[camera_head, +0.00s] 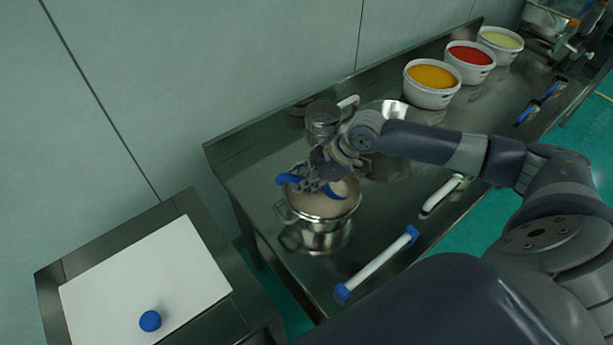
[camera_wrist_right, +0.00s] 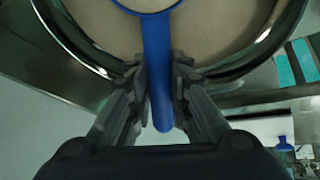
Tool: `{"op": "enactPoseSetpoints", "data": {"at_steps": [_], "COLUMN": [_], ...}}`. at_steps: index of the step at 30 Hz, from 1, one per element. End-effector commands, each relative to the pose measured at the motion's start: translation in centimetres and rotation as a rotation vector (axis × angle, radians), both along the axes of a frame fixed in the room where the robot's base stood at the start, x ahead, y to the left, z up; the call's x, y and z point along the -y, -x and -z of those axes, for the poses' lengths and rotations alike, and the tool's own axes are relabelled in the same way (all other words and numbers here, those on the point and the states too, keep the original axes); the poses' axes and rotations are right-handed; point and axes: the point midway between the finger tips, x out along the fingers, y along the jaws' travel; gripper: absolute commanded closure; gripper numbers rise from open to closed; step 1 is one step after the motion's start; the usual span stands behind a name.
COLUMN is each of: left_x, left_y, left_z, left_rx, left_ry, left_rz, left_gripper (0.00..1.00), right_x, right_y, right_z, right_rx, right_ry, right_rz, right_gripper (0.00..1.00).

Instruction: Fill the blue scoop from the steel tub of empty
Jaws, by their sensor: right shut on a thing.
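The steel tub (camera_head: 318,228) stands on the steel counter and holds a pale beige material. Its shiny rim (camera_wrist_right: 285,30) and the beige contents (camera_wrist_right: 215,25) fill the top of the right wrist view. My right gripper (camera_head: 312,180) is over the tub, shut on the handle of the blue scoop (camera_head: 290,179). In the right wrist view the fingers of my right gripper (camera_wrist_right: 160,90) close on the blue handle (camera_wrist_right: 157,50) from both sides. The scoop's bowl is cut off at the top there, so its fill cannot be told. My left gripper is not in view.
White tubs with orange (camera_head: 432,84), red (camera_head: 470,62) and pale yellow (camera_head: 499,44) contents stand along the back right. A clear jug (camera_head: 322,118) stands behind the tub. A white bar with blue ends (camera_head: 376,265) lies at the counter's front. A blue ball-like knob (camera_head: 150,320) is on a white board (camera_head: 150,272) at left.

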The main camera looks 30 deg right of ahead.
Motion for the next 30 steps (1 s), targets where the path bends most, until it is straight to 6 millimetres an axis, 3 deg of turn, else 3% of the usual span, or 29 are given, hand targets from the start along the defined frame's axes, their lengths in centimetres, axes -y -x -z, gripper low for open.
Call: {"op": "enactPoseSetpoints", "data": {"at_steps": [9,30], "left_x": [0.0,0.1], "left_y": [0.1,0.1], "left_z": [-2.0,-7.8], "left_rx": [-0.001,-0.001], "left_ry": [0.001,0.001], "left_rz": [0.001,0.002], "left_gripper": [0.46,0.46], "right_x": [-1.9,-2.7], "right_y": [-0.9,-1.2], "right_z": [-2.3,-4.3], "right_rx": [-0.071,-0.157], "right_ry": [0.202,0.386], "right_rz": [-0.001,0.002], "right_gripper": [1.00,1.00]}}
